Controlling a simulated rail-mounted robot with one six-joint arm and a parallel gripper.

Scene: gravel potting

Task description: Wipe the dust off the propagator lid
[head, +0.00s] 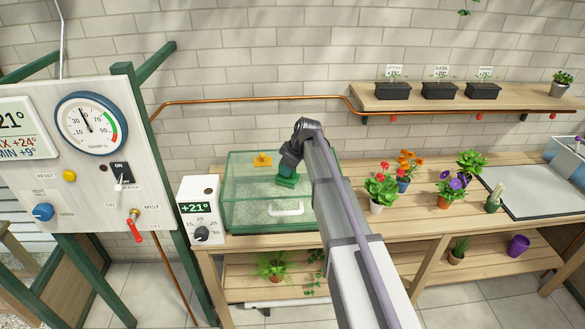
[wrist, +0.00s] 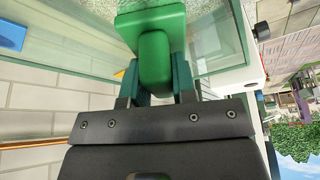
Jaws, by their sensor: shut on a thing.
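The propagator is a clear box with green edges on the wooden bench, left of centre in the head view. Its glass lid (head: 240,212) has a pale, speckled, dusty-looking surface and a white handle (head: 287,208) at the front. My gripper (head: 288,172) is over the lid's right part. In the wrist view, my gripper (wrist: 155,88) is shut on the green grip of a green block-shaped wiper (wrist: 155,60). The wiper also shows in the head view (head: 287,181), at the lid. I cannot tell whether it touches the glass. My arm hides the lid's right edge.
A yellow-orange piece (head: 262,160) is at the propagator's back. A white thermostat box (head: 201,210) stands close on its left. Potted flowers (head: 381,187) stand to the right of my arm. A copper pipe (head: 250,100) runs along the wall behind.

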